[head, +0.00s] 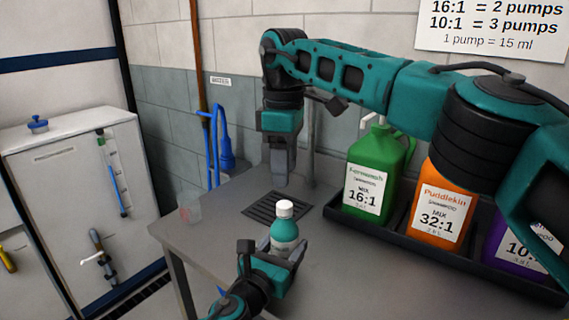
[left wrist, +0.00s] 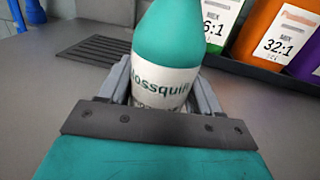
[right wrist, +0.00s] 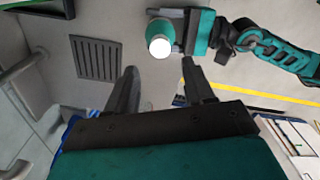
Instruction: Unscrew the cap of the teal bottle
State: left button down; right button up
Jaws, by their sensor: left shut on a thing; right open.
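The teal bottle (head: 284,238) stands upright on the grey counter, with a white cap (head: 285,208) on top. In the left wrist view the bottle (left wrist: 168,40) shows its white label; its cap is out of that view. My left gripper (head: 283,257) is shut on the bottle's body from the near side. My right gripper (head: 278,180) is open and empty, pointing down above the counter, behind and higher than the cap, not touching it. In the right wrist view the white cap (right wrist: 160,47) lies beyond the open fingers (right wrist: 160,85), between and past their tips.
A green jug (head: 377,165), an orange jug (head: 440,205) and a purple jug (head: 513,243) stand in a dark tray (head: 400,238) at the right. A drain grate (head: 275,207) lies behind the bottle. A clear cup (head: 190,208) is at the counter's left.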

aim_at(285, 204)
notch_tip(285, 204, down, 7)
jog(key=shift+f, duration=0.15)
dwell(0.4)
